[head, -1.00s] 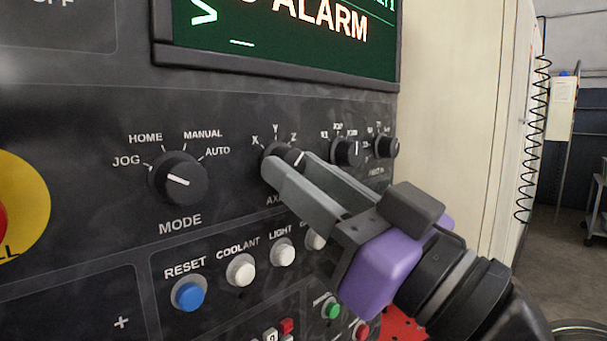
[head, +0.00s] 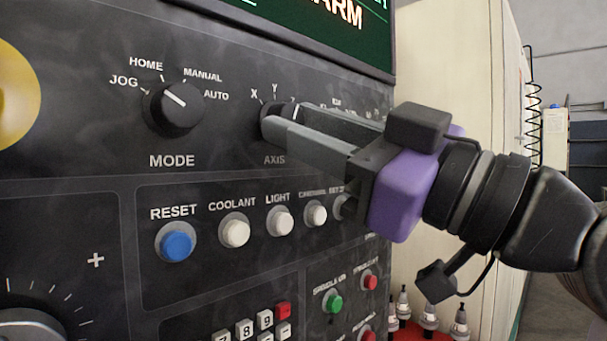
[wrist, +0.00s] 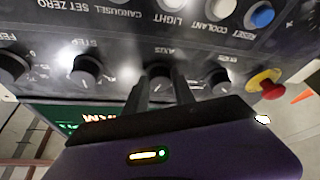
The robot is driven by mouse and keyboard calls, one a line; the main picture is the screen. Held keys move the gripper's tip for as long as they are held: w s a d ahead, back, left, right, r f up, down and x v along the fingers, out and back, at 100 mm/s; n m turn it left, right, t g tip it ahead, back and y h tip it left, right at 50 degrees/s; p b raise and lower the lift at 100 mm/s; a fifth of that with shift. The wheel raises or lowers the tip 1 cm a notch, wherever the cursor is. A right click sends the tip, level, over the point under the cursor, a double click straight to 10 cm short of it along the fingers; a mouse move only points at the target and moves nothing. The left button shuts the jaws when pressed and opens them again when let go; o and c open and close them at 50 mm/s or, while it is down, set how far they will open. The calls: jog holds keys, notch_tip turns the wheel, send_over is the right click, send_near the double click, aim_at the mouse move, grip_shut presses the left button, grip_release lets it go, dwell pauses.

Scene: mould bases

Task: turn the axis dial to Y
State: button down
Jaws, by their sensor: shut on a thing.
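The axis dial (head: 271,112) is a dark round knob on the black control panel, below the letters X, Y and Z and above the label AXIS. My gripper (head: 282,122) reaches it from the right, with its two grey fingers shut on the knob. The fingers cover most of the dial and partly hide the Z. A small pale mark shows near the upper finger, on the Z side, but I cannot tell the dial's exact setting. In the wrist view, which is upside down, the axis dial (wrist: 158,70) sits at the tips of my gripper (wrist: 160,88).
The mode dial (head: 174,108) is left of the axis dial. Below are a blue reset button (head: 176,242) and several white buttons. The step dial (wrist: 86,70) is a neighbour in the wrist view.

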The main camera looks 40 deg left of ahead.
jog(key=shift+w+n+g+h+b, duration=0.1)
jog(key=shift+n+g+h+b, duration=0.45)
jog(key=shift+n, duration=0.9)
jog(key=shift+w+n+g+h+b, duration=0.15)
jog(key=shift+n+g+b, duration=0.65)
jog(key=shift+n, duration=0.65)
jog(key=shift+s+r, duration=0.1)
jog(key=c, duration=1)
grip_release()
jog(key=shift+c, duration=0.2)
jog(key=b+v, duration=0.1)
jog(key=v, duration=0.6)
jog(key=shift+d, duration=0.45)
